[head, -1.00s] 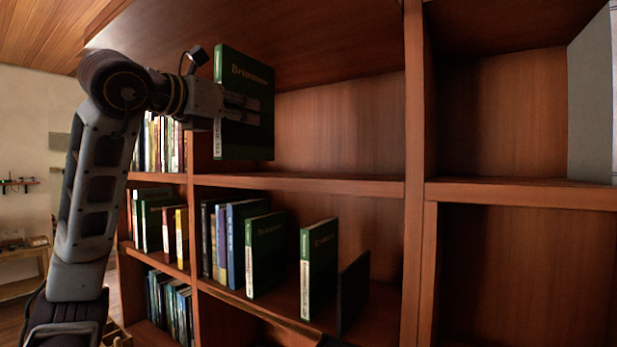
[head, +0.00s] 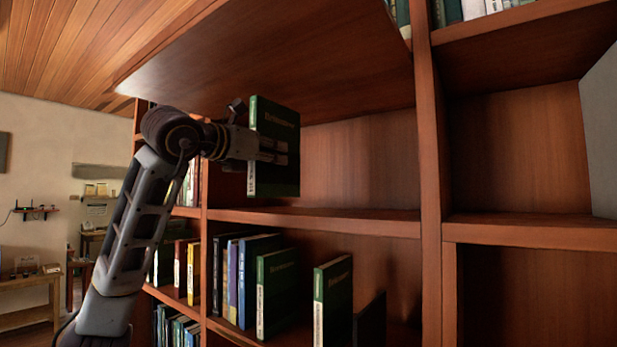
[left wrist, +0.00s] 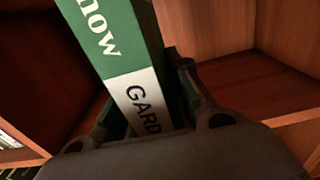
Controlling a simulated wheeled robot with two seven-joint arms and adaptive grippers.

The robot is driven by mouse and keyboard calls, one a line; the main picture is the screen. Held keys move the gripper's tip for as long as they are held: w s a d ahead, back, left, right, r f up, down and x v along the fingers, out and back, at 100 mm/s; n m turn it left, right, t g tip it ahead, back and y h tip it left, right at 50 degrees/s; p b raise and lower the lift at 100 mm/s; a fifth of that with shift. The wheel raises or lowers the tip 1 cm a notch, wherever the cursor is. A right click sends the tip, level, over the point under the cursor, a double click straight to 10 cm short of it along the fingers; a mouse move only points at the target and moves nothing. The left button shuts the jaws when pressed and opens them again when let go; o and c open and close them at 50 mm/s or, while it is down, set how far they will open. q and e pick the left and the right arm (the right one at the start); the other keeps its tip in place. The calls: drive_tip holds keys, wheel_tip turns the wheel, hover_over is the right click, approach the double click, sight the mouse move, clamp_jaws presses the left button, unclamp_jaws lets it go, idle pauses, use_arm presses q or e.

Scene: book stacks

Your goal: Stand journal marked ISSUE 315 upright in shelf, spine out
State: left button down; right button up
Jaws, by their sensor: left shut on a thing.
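My left gripper (head: 278,152) is shut on a dark green journal (head: 276,118) with a white spine label. The journal is upright, in front of the empty upper compartment, with its lower edge a little above the shelf board (head: 330,222). Its spine is at the left of its cover in the head view. In the left wrist view the journal (left wrist: 112,35) shows green with white letters "now", and its white label reads "GARD". The issue number cannot be read. Whether the journal touches the shelf cannot be told. My right gripper is not in view.
Below, a row of books (head: 235,270) stands at the left, with similar green journals (head: 334,298) and a dark upright plate (head: 371,318) to its right. A vertical divider (head: 432,180) bounds the upper compartment on the right. That compartment looks bare right of the journal.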

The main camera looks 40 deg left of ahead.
sight(292, 156)
use_arm(q)
drive_tip(key=w, duration=0.2)
drive_tip(key=w+p, duration=0.1)
drive_tip(key=w, duration=0.3)
drive_tip(key=shift+w+a+r, duration=0.1)
drive_tip(key=shift+w+a, duration=0.25)
drive_tip(key=shift+w, duration=0.05)
drive_tip(key=w+p, duration=0.2)
drive_tip(key=w, duration=0.4)
drive_tip(key=shift+w+a, duration=0.4)
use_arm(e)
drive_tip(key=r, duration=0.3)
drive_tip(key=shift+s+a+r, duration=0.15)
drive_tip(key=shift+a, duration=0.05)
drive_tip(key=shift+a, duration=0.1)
use_arm(q)
wheel_tip(292, 156, down, 4)
drive_tip(key=shift+s+r+b, duration=0.1)
drive_tip(key=shift+r+b, duration=0.1)
drive_tip(key=shift+b, duration=0.2)
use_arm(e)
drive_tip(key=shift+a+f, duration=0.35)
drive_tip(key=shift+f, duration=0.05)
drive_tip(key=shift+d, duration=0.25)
use_arm(q)
drive_tip(key=shift+f, duration=0.2)
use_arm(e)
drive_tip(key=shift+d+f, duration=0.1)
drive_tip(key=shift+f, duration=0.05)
